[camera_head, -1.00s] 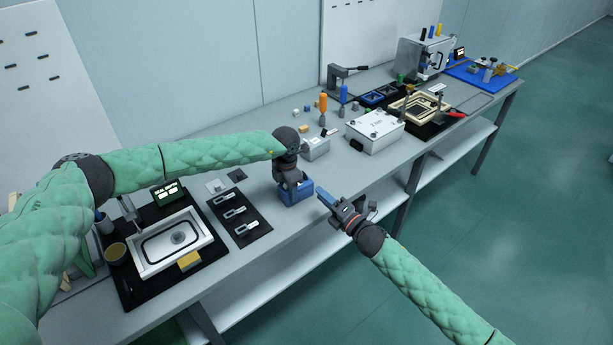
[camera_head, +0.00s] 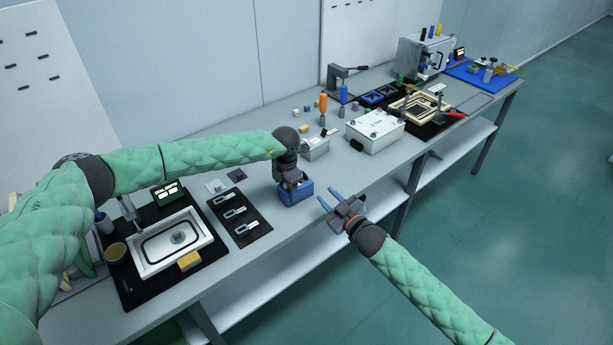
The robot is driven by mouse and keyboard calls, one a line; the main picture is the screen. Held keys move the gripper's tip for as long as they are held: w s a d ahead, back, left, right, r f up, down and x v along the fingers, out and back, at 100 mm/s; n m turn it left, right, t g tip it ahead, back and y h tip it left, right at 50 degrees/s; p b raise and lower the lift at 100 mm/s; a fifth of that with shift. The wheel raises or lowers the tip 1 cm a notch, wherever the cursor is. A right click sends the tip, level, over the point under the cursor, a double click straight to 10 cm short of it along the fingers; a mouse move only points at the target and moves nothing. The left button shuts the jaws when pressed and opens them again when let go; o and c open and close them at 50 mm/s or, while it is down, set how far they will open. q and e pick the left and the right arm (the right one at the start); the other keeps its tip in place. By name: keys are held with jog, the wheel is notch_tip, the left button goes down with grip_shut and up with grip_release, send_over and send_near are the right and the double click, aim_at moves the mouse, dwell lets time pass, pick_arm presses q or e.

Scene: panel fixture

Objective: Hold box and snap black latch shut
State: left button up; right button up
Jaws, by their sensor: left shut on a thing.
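A small blue box (camera_head: 297,195) stands near the front edge of the grey bench. My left gripper (camera_head: 291,184) points down into it from above and is shut on it; the gripper hides part of its top and back. I cannot make out a black latch on the blue box. My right gripper (camera_head: 328,202) is to the right of the blue box, beyond the bench's front edge. Its two blue fingers are spread apart, empty, and point toward the box without touching it.
A black mat (camera_head: 240,219) with several metal parts lies left of the blue box. A white tray fixture (camera_head: 143,262) is farther left. A grey box (camera_head: 316,150) and a larger white box (camera_head: 376,143) stand behind, to the right. Bare bench lies right of the blue box.

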aim_at(305, 175)
jog(key=shift+m, duration=0.3)
jog(key=x, duration=1.2)
grip_shut()
